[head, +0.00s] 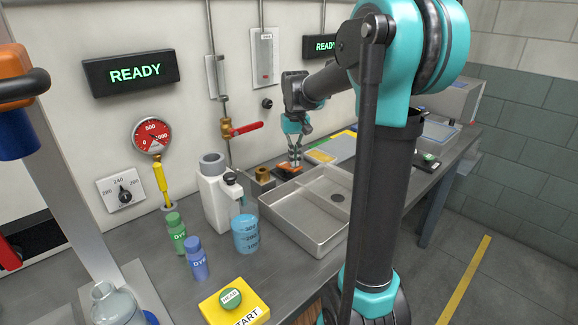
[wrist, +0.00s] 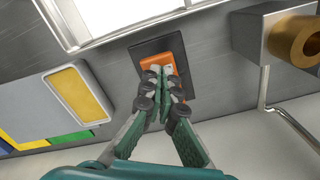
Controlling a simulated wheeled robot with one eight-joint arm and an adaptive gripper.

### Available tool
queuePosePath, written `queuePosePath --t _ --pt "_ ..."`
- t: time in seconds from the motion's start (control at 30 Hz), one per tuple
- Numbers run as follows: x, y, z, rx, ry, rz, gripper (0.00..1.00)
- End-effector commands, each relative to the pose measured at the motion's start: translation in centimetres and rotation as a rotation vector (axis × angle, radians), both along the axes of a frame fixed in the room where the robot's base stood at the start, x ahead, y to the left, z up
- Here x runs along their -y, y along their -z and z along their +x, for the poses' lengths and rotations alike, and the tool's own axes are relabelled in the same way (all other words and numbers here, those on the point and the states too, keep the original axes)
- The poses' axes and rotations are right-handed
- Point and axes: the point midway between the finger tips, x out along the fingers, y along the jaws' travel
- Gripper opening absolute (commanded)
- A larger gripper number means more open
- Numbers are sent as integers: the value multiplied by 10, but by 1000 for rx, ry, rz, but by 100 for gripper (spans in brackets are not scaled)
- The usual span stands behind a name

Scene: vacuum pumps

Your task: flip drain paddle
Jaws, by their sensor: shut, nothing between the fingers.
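The drain paddle is an orange rocker (wrist: 172,52) on a dark square plate (wrist: 143,50) on the bench. In the head view the orange paddle (head: 287,168) sits beside the steel tray, partly behind my fingertips. My gripper (head: 295,162) points down at it with its fingers together. In the wrist view my gripper (wrist: 163,76) is shut and empty, and its fingertips overlap the near part of the paddle. I cannot tell whether they touch it. The fingers hide part of the paddle.
A steel tray (head: 272,220) lies in front of the paddle. A brass fitting (head: 263,174) stands close to its left, and a red-handled valve (head: 246,128) is on the wall pipe.

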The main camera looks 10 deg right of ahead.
Motion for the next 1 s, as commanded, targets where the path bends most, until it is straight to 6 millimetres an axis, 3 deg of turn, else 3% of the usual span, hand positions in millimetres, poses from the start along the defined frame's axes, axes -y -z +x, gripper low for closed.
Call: queuePosePath --t 1.0 --pt "0 14 0 0 0 0 0"
